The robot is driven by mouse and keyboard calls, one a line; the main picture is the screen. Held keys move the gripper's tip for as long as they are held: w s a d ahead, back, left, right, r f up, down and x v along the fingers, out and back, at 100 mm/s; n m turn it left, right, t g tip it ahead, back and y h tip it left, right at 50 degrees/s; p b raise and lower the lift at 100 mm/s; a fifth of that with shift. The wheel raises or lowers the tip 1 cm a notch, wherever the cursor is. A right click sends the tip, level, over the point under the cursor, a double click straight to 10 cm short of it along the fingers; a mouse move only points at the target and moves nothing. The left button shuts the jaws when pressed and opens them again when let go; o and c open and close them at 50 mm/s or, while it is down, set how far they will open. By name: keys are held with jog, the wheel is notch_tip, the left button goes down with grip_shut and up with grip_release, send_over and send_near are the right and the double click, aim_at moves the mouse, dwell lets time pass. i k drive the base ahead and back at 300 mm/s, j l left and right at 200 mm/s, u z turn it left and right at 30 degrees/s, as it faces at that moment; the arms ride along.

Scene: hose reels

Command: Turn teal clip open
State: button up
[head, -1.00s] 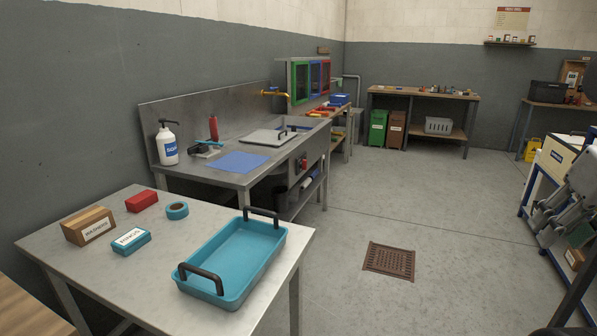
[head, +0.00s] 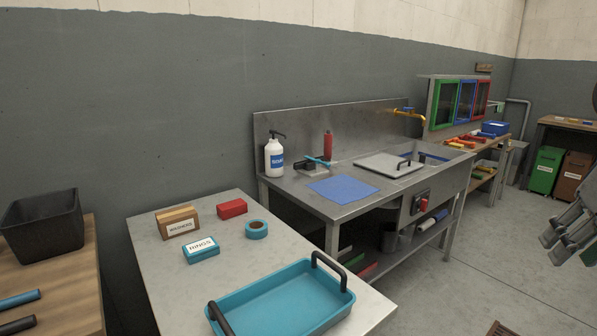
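A small teal bar (head: 318,161), which looks like the teal clip, lies across a grey and black fixture (head: 312,169) on the steel sink bench. It stands between the soap bottle and the red bottle. It is too small to tell its exact position. My gripper (head: 569,250) hangs at the right edge of the head view, partly cut off, far from the teal bar and apart from everything. Nothing is visibly held in it, and its opening is not clear.
The steel sink bench (head: 345,211) carries a white soap bottle (head: 274,158), a red bottle (head: 328,146) and a blue mat (head: 343,189). A nearer table (head: 165,262) holds a teal tray (head: 285,300) and small boxes. A wooden bench stands left.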

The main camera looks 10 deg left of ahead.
aim_at(327, 165)
jog(key=i+l+u, duration=0.25)
jog(key=l, duration=0.2)
jog(key=l+u, duration=0.25)
jog(key=l, duration=0.2)
jog(key=i+l+u, duration=0.2)
jog(key=l, duration=0.3)
jog(key=l+u, duration=0.25)
jog(key=l, duration=0.25)
jog(key=i+l+z, duration=0.2)
jog(key=i+l, duration=0.3)
jog(key=i+l+u, duration=0.2)
jog(key=i, duration=0.25)
jog(key=i+l+u, duration=0.2)
jog(key=i+l, duration=0.2)
jog(key=i+l+u, duration=0.1)
jog(key=i+u, duration=0.2)
jog(key=i, duration=0.2)
